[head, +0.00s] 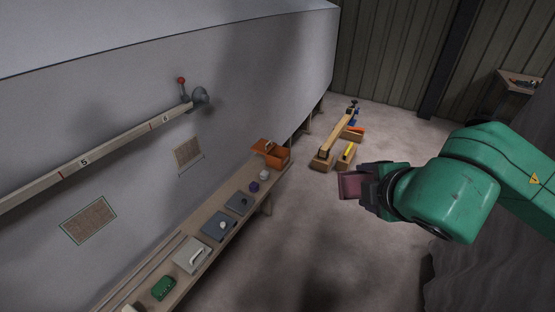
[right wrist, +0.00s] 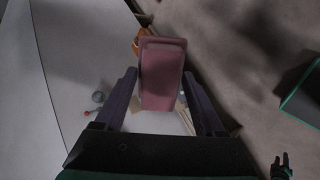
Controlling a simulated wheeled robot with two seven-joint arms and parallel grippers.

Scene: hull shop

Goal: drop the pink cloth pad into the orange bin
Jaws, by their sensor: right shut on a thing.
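The pink cloth pad (head: 349,186) is held in my right gripper (head: 362,185), in the air over the floor, right of the shelf. In the right wrist view the pad (right wrist: 162,75) sits between the two fingers of my right gripper (right wrist: 160,82), which is shut on it. The orange bin (head: 278,157) stands at the far end of the shelf, left of and beyond the pad, with a brown-orange flap at its left. Part of an orange thing, likely the bin, shows behind the pad in the right wrist view (right wrist: 136,45).
The narrow shelf (head: 222,209) along the grey hull (head: 180,100) carries grey plates, a green item (head: 163,288) and small blocks. A red-knobbed lever (head: 183,88) sticks out of the hull.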

